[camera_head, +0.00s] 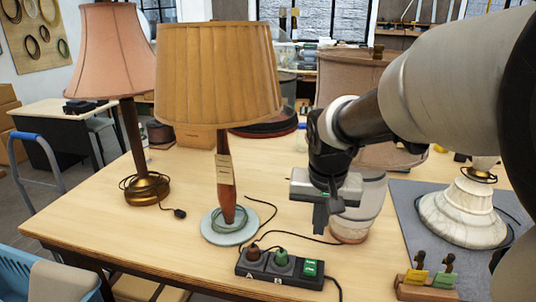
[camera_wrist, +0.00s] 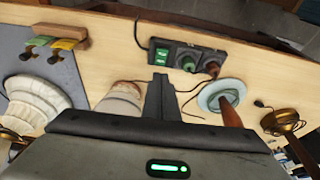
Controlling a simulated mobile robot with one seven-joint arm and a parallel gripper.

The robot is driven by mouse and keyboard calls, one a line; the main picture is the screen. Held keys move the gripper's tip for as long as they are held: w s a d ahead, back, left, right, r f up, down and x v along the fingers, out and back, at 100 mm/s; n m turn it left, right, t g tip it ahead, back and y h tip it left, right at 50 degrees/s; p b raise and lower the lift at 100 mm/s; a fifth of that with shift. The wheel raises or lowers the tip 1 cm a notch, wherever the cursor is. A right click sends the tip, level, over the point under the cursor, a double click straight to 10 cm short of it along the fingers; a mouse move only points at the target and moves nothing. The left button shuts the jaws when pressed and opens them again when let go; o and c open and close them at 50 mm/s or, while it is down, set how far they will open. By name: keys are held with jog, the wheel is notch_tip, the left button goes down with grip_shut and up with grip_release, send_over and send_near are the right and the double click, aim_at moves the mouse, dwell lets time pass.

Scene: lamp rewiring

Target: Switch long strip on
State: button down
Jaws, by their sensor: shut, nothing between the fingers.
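A black power strip (camera_head: 246,268) lies near the table's front edge, its sockets marked A and B. A brown plug (camera_head: 253,252) and a green plug (camera_head: 281,257) sit in it. A green switch area (camera_head: 310,268) is at its right end; I cannot tell whether it is on. In the wrist view the strip (camera_wrist: 199,51) is at the top, its green patches (camera_wrist: 161,52) at the left end. No second strip shows. My gripper (camera_head: 320,222) is shut and empty, above and behind the strip's right end, apart from it. Its fingers (camera_wrist: 158,82) point toward the green patches in the wrist view.
A lamp with a tan shade (camera_head: 219,75) stands behind the strip, a pink-shaded lamp (camera_head: 115,50) at left. A pale ceramic lamp base (camera_head: 463,215) stands on a grey mat at right. A wooden block (camera_head: 425,293) holds yellow and green tags. Cords lie around the strip.

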jog(key=w+f, duration=0.2)
jog(key=f, duration=0.1)
jog(key=shift+w+a+f+b, duration=0.1)
jog(key=shift+a+b, duration=0.05)
jog(key=shift+b, duration=0.15)
jog(key=b, duration=0.2)
send_over(310, 269)
jog(key=s, duration=0.1)
jog(key=shift+g, duration=0.3)
jog(key=x, duration=0.4)
jog(key=s+x, duration=0.1)
jog(key=x, duration=0.3)
jog(key=s+x, duration=0.1)
jog(key=x, duration=0.3)
jog(key=shift+s+a+f, duration=0.25)
jog(key=shift+a, duration=0.15)
jog(key=shift+f, duration=0.75)
